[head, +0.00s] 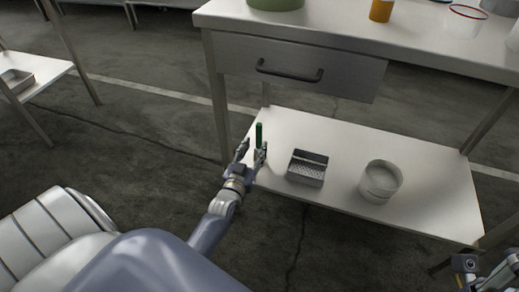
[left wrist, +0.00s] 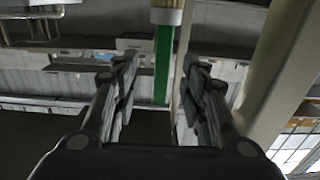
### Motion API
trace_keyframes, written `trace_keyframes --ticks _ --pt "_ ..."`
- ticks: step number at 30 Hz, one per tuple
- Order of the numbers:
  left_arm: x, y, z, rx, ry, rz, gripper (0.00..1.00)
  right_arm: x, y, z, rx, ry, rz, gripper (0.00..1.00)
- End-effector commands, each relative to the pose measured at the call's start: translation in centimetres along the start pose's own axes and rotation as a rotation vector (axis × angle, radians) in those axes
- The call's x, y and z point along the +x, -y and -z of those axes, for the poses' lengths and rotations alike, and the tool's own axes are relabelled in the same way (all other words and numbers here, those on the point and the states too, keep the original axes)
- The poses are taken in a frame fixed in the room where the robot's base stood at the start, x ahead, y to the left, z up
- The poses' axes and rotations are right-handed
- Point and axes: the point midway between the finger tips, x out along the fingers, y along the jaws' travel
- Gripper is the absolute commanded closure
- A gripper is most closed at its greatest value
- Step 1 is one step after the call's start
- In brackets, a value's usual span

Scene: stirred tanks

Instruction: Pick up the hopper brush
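The hopper brush has a green handle (head: 259,134) that stands upright at the left end of the table's lower shelf; its lower part is hidden by my left gripper in the head view. My left gripper (head: 254,149) is at the brush, its fingers spread. In the left wrist view the green handle (left wrist: 163,66) and a pale band at its end lie between the two open fingers, with a gap on each side. My right gripper (head: 483,272) is at the lower right corner of the head view, partly cut off, away from the brush.
The lower shelf (head: 425,205) also holds a perforated metal basket (head: 307,168) and a round pale container (head: 381,180). Above is a tabletop with a drawer (head: 295,72), an orange jar (head: 381,10) and a clear vessel (head: 465,22). A table leg (head: 216,95) stands close left of the brush.

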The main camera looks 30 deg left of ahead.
Motion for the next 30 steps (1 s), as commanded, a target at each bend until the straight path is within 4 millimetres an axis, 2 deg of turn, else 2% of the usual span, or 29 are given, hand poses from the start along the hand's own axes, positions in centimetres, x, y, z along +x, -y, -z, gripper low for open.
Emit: trace_keyframes --ticks 5,11,15,23,28,30 --pt "1.2 0.1 -0.1 0.000 0.000 0.000 0.60 -0.7 0.0 -0.1 0.000 0.000 0.000 0.67" --pt "4.2 0.3 0.1 0.001 0.000 0.000 0.60 -2.5 0.0 -0.5 0.000 0.002 0.000 0.67" --pt "5.5 0.3 0.2 0.001 0.002 0.000 0.60 -2.3 0.0 -0.7 -0.002 -0.010 0.007 0.67" --pt "5.8 0.3 0.4 0.001 0.004 0.000 0.60 -1.8 0.0 -0.6 -0.003 -0.020 0.012 0.67" --pt "5.8 0.3 0.4 0.001 0.003 0.000 0.96 -1.7 0.0 -0.5 -0.003 -0.025 0.011 0.67" --pt "5.8 0.3 0.4 0.001 0.003 0.000 1.00 -1.7 0.0 -0.5 -0.003 -0.025 0.010 0.67"
